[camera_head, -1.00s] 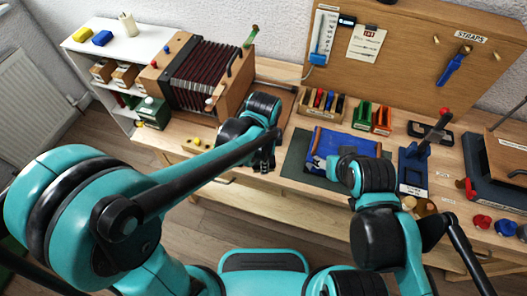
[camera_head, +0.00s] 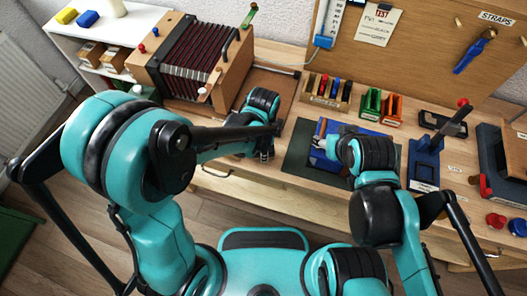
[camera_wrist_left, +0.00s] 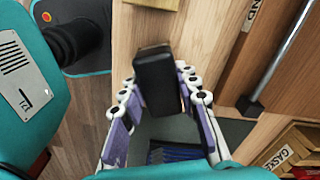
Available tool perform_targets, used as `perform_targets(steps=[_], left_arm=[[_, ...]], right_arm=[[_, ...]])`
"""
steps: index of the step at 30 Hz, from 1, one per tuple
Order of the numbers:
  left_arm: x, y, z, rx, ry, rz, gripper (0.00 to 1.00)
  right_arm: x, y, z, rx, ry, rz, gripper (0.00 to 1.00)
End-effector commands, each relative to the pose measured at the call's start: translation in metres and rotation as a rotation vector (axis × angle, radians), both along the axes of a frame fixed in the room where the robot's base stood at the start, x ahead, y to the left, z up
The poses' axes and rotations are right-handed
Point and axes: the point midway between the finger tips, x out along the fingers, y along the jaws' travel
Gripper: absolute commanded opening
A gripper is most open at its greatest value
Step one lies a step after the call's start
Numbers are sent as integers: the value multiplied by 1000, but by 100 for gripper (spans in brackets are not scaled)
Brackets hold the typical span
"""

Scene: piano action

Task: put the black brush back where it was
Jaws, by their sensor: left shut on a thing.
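The black brush (camera_wrist_left: 154,82) shows in the left wrist view as a dark block with rounded edges. My left gripper (camera_wrist_left: 158,92) has its pale, purple-padded fingers on both sides of it, shut on it. In the head view my left gripper (camera_head: 264,152) is over the front of the bench, left of the dark green mat (camera_head: 297,150). The brush cannot be made out there. My right gripper (camera_head: 325,147) is over the blue piece (camera_head: 330,128) on the mat. Its fingers are too small and hidden to tell open from shut.
The accordion (camera_head: 190,62) stands at the back left of the bench. A wooden rack (camera_head: 325,98) of coloured tools and green and orange holders (camera_head: 381,104) stand behind the mat. A blue press-like stand (camera_head: 424,165) is to the right. An upright board (camera_head: 420,45) closes the back.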

Motion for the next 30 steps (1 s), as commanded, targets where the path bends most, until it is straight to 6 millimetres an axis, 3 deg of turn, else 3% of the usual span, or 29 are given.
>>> perform_targets(steps=[11,12,14,15,25,30], left_arm=[[0,0,-8,0,0,0,0],[0,0,-9,0,0,0,34],[0,0,-8,0,0,0,50],[0,0,-7,0,0,0,52],[0,0,-4,0,0,0,52],[0,0,21,0,0,0,52]], right_arm=[[0,0,-5,0,0,0,52],[0,0,-6,0,0,0,52],[0,0,-5,0,0,0,52],[0,0,-5,0,0,0,52],[0,0,-2,0,0,0,52],[0,0,10,0,0,0,52]])
